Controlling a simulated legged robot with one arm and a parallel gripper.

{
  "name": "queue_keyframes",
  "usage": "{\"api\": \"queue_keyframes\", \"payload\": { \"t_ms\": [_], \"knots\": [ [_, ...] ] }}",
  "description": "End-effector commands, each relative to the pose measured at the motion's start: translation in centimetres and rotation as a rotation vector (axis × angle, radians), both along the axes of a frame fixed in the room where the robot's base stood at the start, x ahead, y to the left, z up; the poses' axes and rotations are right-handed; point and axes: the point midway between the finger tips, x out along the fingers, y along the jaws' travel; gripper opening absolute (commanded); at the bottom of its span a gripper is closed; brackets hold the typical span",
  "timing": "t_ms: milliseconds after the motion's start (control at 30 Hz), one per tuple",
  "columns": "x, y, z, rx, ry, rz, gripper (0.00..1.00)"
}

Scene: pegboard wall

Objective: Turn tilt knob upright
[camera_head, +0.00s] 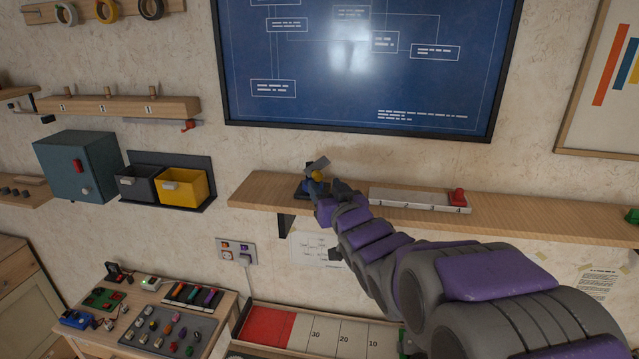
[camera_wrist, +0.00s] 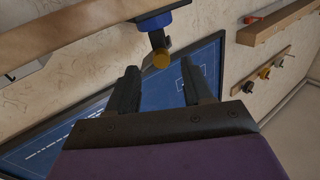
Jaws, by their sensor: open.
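My gripper (camera_wrist: 159,70) is open and empty, with a finger on either side of the knob in the picture. I cannot tell whether a finger touches it. In the head view my gripper (camera_head: 338,190) is beside the device, partly hidden by my arm.
The shelf (camera_head: 258,190) also carries a long pale box (camera_head: 412,197) with a red knob (camera_head: 458,197) at its right. A blue framed board (camera_head: 350,60) hangs above. Black and yellow bins (camera_head: 184,187) are left. A table (camera_head: 205,312) with several small parts is below.

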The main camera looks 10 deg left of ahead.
Motion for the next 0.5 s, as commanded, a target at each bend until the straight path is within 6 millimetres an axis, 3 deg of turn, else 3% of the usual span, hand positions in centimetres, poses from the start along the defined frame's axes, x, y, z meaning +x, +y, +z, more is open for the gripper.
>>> {"api": "queue_keyframes", "payload": {
  "t_ms": [200,500],
  "knots": [
    [2.2,1.8,-0.2,-0.003,-0.001,0.001,0.51],
    [3.1,2.5,0.0,-0.003,-0.002,0.001,0.51]
  ]
}}
